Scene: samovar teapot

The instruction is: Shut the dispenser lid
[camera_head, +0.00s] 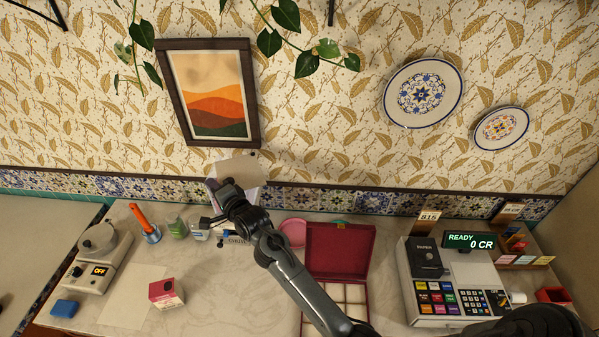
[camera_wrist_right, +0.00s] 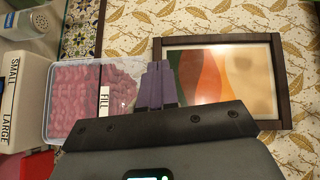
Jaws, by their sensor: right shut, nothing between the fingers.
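The dispenser stands against the back wall, mostly hidden behind my right gripper in the head view. Its pale, flat lid (camera_head: 238,168) shows above the gripper and appears raised, though its exact angle is unclear. In the right wrist view, the dispenser is a clear bin (camera_wrist_right: 75,100) of pink contents with a FILL label, beside a white body (camera_wrist_right: 22,100) marked SMALL and LARGE. My right gripper (camera_head: 218,194) is shut and empty, close to the dispenser; its purple-grey fingers show at the bin's edge in the wrist view (camera_wrist_right: 156,84). I cannot tell whether they touch. My left gripper is out of view.
A cash register (camera_head: 455,285) stands at the right, a scale (camera_head: 98,255) at the left. Small jars (camera_head: 177,226) and an orange-handled tool (camera_head: 143,218) are left of the gripper. A framed picture (camera_head: 208,92) hangs above.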

